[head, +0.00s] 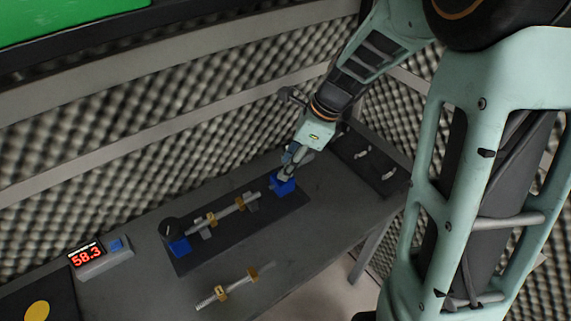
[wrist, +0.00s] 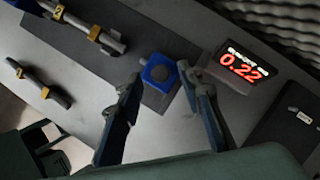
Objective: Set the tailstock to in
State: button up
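A blue block (head: 284,187), apparently the tailstock, sits at the right end of the dark base plate (head: 222,232). My gripper (head: 285,176) is above the block, pointing down. In the wrist view my gripper (wrist: 159,73) is open, with the block between and just beyond its fingertips. Contact cannot be told.
A second ringed shaft (head: 228,289) lies at the table's front. A display reading 58.3 (head: 86,255) stands left; another reading 0.22 (wrist: 242,67) stands close beside the block. A dark tray (head: 385,178) with small pale pieces lies right. Foam walls rise behind.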

jog(key=shift+x, duration=0.95)
grip_shut()
